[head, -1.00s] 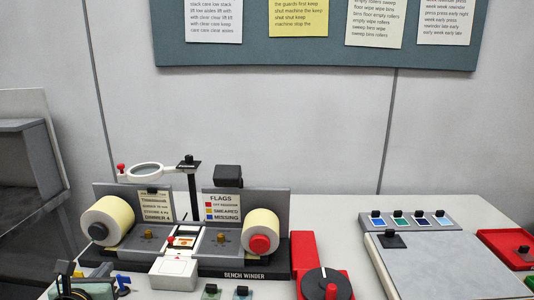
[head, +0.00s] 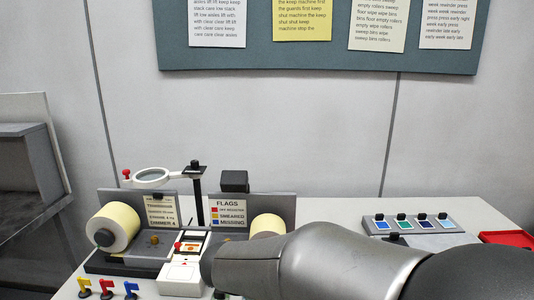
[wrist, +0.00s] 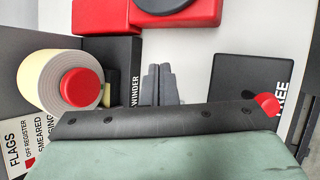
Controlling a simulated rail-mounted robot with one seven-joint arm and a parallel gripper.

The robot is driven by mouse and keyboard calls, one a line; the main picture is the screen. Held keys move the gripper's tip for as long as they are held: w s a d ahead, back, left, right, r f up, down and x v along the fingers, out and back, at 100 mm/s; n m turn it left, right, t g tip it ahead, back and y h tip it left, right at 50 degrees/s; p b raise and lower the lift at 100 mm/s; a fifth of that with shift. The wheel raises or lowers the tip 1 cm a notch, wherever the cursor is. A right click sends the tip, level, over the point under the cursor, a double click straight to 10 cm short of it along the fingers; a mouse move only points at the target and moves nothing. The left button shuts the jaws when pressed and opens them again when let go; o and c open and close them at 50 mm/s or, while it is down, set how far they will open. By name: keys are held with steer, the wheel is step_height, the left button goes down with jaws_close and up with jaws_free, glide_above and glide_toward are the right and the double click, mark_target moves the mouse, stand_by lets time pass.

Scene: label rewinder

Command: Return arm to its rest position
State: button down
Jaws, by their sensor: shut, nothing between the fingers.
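My gripper (wrist: 157,85) shows in the wrist view with its two grey fingers together and nothing between them. It is over the bench, beside the label roll with the red hub (wrist: 82,87). In the head view my arm (head: 310,260) reaches in from the lower right, and its far end is near the white box (head: 181,279). The fingers cannot be made out there. My arm hides part of the right label roll (head: 268,225) and the front right of the bench winder (head: 140,262).
The left roll (head: 113,227), magnifier ring (head: 151,175) and flags panel (head: 229,213) stand at the winder. Coloured flags (head: 107,288) are at front left. A button strip (head: 411,223) and red tray (head: 507,238) lie right. A black bar (wrist: 150,119) crosses the wrist view.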

steer(key=s+d+m+g, duration=0.1)
steer(key=s+d+m, duration=0.1)
steer(key=s+d, duration=0.1)
steer(key=s+d+m+g+y, duration=0.1)
steer(key=s+d+m, duration=0.1)
steer(key=d+m, duration=0.1)
steer(key=s+d+f+m+g, duration=0.1)
steer(key=s+d+m, duration=0.2)
steer(key=shift+s+d+f+g+y, duration=0.1)
steer(key=shift+s+d+g+y, duration=0.2)
steer(key=shift+s+d+g, duration=0.1)
steer(key=s+m, duration=0.1)
steer(key=s+d+m+y, duration=0.1)
steer(key=s+m+g, duration=0.1)
steer(key=s+m, duration=0.1)
steer(key=shift+d+f+p, duration=0.35)
steer(key=shift+d, duration=0.05)
steer(key=s+m+y, duration=0.1)
steer(key=s+m, duration=0.1)
steer(key=s+m+y, duration=0.1)
steer(key=m, duration=0.1)
steer(key=s+f+m+y, duration=0.1)
steer(key=s+m, duration=0.1)
steer(key=shift+s+d+g, duration=0.15)
steer(key=shift+s+g, duration=0.15)
